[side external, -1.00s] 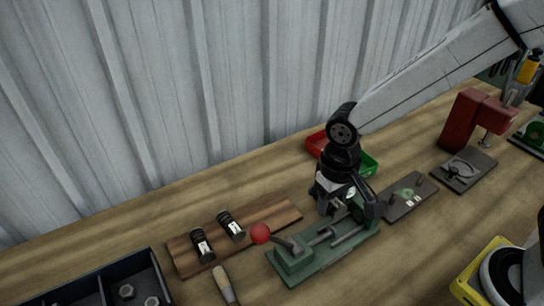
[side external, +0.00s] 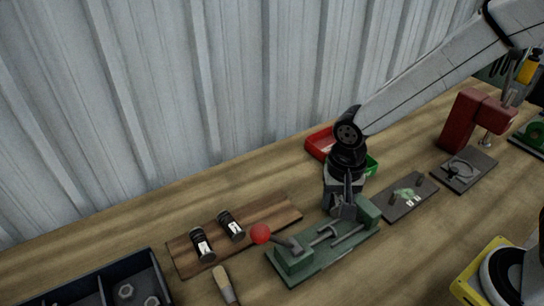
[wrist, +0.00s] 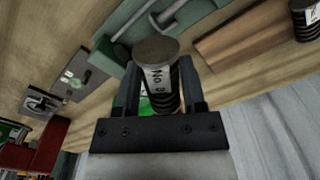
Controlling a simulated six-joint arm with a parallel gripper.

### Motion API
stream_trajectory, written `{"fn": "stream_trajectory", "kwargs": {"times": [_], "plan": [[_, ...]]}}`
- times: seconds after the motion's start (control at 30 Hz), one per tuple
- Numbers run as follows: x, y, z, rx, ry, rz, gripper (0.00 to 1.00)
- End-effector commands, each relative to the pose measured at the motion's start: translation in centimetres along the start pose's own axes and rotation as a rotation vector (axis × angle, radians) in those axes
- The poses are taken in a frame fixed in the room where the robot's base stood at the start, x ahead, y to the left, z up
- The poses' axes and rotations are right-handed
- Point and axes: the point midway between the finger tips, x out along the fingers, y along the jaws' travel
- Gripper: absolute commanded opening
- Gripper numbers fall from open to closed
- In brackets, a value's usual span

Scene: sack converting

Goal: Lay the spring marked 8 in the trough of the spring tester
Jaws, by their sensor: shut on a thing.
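My gripper (wrist: 157,88) is shut on the spring marked 8 (wrist: 158,78), a black coil with a dark round end cap and a white label reading "No 8". In the side view my gripper (side external: 343,208) hangs over the right part of the green spring tester (side external: 302,272), and the spring cannot be made out there. The tester has a lever with a red ball (side external: 260,233) at its left, and a rod and trough along its middle. The tester also shows beyond the spring in the wrist view (wrist: 112,55). I cannot tell whether the spring touches it.
Two other labelled springs (side external: 201,244) (side external: 231,226) lie on a wooden board (side external: 273,216) left of the tester. A brush (side external: 223,284) and a dark divided bin (side external: 85,296) are in front. Red and green trays (side external: 318,143) stand behind my gripper; a grey plate (side external: 412,205) is to the right.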

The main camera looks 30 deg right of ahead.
Motion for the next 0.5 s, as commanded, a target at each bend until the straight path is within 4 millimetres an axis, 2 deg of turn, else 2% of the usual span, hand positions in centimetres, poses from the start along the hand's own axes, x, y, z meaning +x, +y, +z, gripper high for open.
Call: {"fn": "stream_trajectory", "kwargs": {"times": [0.5], "plan": [[1.6,2.1,-1.6,0.653,0.001,0.001,0.0]]}}
